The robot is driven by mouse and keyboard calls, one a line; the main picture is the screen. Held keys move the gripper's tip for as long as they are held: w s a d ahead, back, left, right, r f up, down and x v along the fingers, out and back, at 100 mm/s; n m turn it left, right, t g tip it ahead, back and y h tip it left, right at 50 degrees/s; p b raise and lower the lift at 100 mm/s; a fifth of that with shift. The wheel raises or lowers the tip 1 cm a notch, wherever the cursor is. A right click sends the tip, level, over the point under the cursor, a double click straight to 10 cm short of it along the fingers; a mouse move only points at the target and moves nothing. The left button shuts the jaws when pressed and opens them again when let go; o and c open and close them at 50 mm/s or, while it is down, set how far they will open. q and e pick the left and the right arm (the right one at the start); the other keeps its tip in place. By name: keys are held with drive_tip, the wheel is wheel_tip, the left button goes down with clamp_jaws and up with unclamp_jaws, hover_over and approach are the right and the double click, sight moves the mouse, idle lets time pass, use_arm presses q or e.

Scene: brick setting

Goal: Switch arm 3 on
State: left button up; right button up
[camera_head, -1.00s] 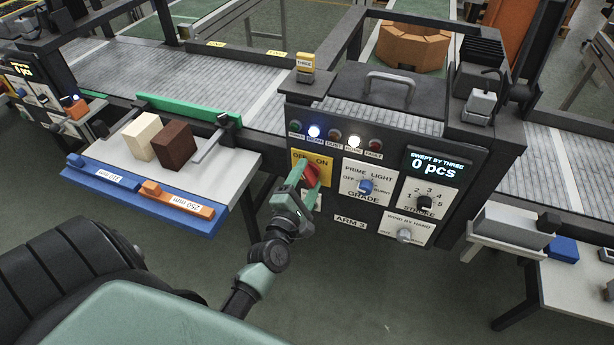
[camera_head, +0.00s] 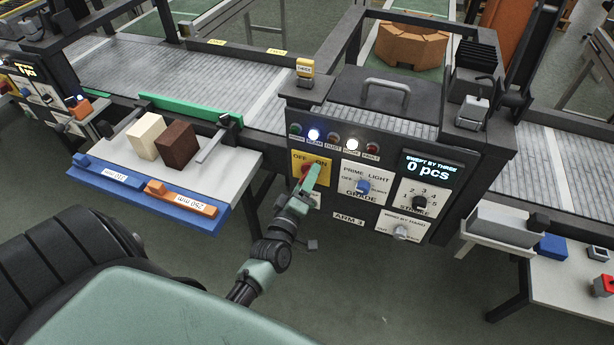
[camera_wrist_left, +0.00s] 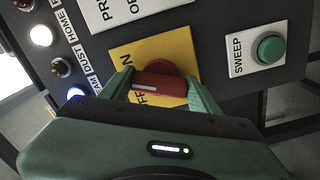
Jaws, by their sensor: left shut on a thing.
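The arm 3 panel carries a yellow OFF/ON plate (camera_head: 298,165) with a red rotary knob (camera_head: 306,170). My left gripper (camera_head: 308,181) is shut on this knob from the front. In the left wrist view the red knob (camera_wrist_left: 160,84) sits between the two green fingers (camera_wrist_left: 160,90), one on each side, in front of the yellow plate (camera_wrist_left: 180,48). A pale line marks the knob's face; I cannot tell which word it points to. The fingers hide part of the knob in the head view. My right gripper is not in view.
Beside the knob are the blue GRADE knob (camera_head: 362,186), black STROKE knob (camera_head: 419,202) and grey hand-wind knob (camera_head: 400,232). A green SWEEP button (camera_wrist_left: 270,49) shows in the wrist view. The display (camera_head: 431,168) reads 0 pcs. Two indicator lamps glow white or bluish.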

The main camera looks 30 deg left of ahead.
use_arm(q)
drive_tip(key=m+p, duration=0.1)
drive_tip(key=m, duration=0.2)
drive_tip(key=shift+f+m, duration=0.1)
drive_tip(key=shift+m, duration=0.4)
drive_tip(key=o, duration=1.4)
drive_tip(key=b+v, duration=0.1)
drive_tip(key=v, duration=0.6)
drive_tip(key=shift+s+d+b, duration=0.1)
drive_tip(key=shift+s+b, duration=0.2)
drive_tip(key=shift+s, duration=0.05)
